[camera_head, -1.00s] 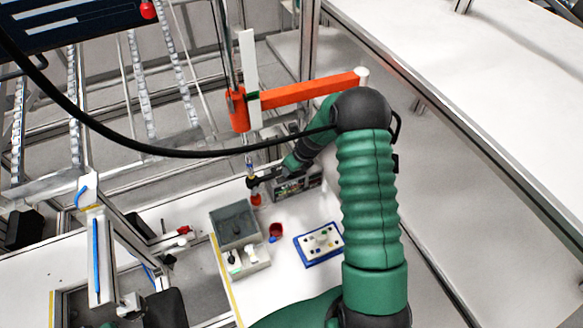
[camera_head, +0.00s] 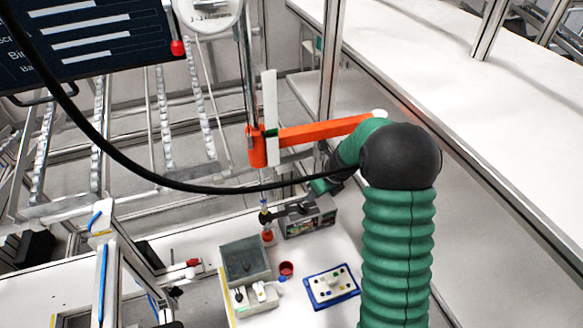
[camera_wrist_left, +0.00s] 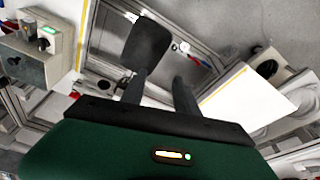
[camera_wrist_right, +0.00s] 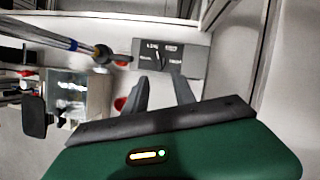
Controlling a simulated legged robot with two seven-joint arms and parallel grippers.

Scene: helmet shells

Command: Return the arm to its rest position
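My right arm (camera_head: 397,240), green and ribbed, reaches in from the bottom right of the head view. Its dark gripper (camera_head: 285,214) is beside the hanging tool (camera_head: 264,214); whether they touch is unclear there. In the right wrist view its fingers (camera_wrist_right: 160,84) stand apart with nothing seen between them. A grey box with labels (camera_wrist_right: 172,58) shows beyond the fingers. In the left wrist view my left gripper's fingers (camera_wrist_left: 160,78) are also apart and empty, above a frame and white surface. My left arm is not clearly seen in the head view.
An orange arm (camera_head: 325,130) with a post spans above the bench. A black cable crosses the view. A white shelf (camera_head: 480,90) lies right.

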